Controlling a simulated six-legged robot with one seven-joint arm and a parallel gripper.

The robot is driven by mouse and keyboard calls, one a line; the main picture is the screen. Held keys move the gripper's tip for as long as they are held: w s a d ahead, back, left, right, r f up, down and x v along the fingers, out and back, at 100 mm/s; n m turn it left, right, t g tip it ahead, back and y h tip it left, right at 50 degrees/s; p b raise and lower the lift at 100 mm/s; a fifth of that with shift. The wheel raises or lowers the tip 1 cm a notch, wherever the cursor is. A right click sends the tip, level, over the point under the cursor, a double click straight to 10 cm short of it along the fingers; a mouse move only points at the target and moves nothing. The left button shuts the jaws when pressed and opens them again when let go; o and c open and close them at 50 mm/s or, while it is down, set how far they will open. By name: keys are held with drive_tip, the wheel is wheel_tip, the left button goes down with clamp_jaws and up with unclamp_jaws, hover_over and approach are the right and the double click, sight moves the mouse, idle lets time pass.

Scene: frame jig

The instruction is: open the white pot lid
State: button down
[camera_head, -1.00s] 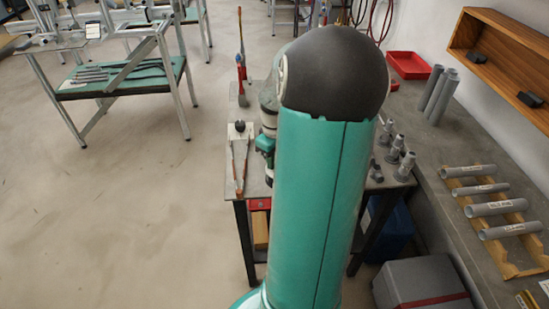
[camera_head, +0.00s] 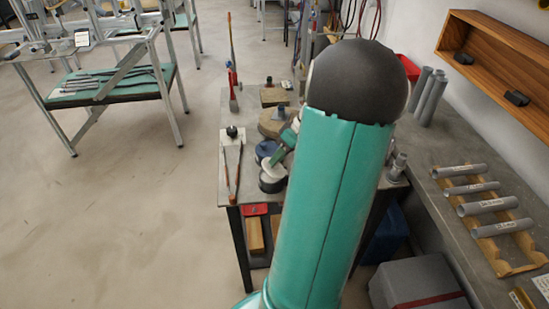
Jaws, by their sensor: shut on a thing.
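A white pot lid (camera_head: 272,169) shows at the front of the small dark work table, left of my arm. It looks tilted, above a dark pot with a pale rim (camera_head: 271,184). My gripper (camera_head: 277,158) comes down from the upper right and is shut at the lid's upper edge. The fingertips are small and partly hidden, so the exact grip is unclear. A dark blue round pot or lid (camera_head: 265,149) stands just behind. My large teal arm hides the right part of the table.
Long-handled tongs (camera_head: 233,170) lie at the table's left edge. A red-handled tool (camera_head: 232,90) stands at the back left. Grey tubes on a wooden rack (camera_head: 487,206) rest on the right bench. The floor at left is clear.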

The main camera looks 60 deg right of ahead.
drive_tip(key=shift+s+d+r+t+y, duration=0.1)
drive_tip(key=shift+s+d+t+y, duration=0.15)
drive_tip(key=shift+t+y, duration=0.15)
drive_tip(key=c, duration=1.2)
unclamp_jaws()
drive_tip(key=v, duration=1.4)
